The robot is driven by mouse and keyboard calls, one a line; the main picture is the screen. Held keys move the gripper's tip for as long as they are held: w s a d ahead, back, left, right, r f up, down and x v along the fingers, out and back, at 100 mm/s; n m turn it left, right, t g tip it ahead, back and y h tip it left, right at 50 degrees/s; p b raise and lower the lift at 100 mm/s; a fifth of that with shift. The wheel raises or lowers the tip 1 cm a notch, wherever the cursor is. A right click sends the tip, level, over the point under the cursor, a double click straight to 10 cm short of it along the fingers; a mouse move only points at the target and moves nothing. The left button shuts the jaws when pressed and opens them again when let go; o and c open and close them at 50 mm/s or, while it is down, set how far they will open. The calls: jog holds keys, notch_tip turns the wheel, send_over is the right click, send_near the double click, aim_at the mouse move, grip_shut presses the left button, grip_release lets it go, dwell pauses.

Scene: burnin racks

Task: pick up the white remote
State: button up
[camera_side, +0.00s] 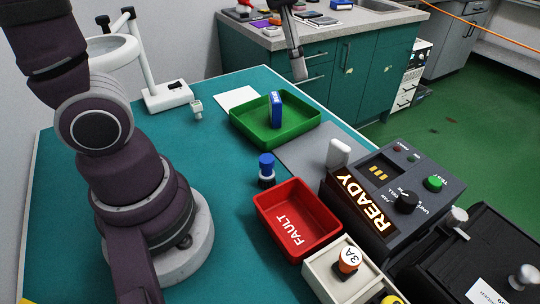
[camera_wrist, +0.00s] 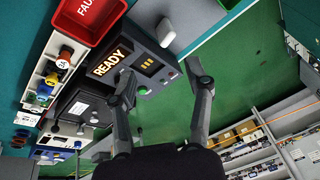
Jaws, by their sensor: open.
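A white rounded block (camera_side: 339,153), the only thing I see that could be the white remote, stands on the grey mat beside the READY box. I cannot make out any buttons on it. In the wrist view it shows as a pale block (camera_wrist: 166,32) at the top, near the box. My gripper (camera_wrist: 160,72) is open and empty, its two fingers apart, with the green floor and part of the box showing between them. In the side view one grey finger (camera_side: 296,55) hangs in from the top, apart from the white block.
The READY box (camera_side: 408,190) stands close beside the white block. A red FAULT bin (camera_side: 298,218), a blue-capped piece (camera_side: 267,170) and a green tray (camera_side: 250,130) with a blue block (camera_side: 276,109) are nearby. The teal mat (camera_side: 215,160) is largely clear at left.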

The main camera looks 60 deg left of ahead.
jog(key=w+f+m+g, duration=0.2)
jog(key=w+f+m, duration=0.1)
jog(key=w+m, duration=0.3)
jog(key=m+g, duration=0.1)
jog(key=m, duration=0.2)
send_over(341, 144)
notch_tip(341, 144, down, 5)
jog(key=shift+m+g, duration=0.3)
jog(key=shift+m, duration=0.2)
notch_tip(341, 144, down, 11)
jog(key=shift+f, duration=0.1)
grip_shut()
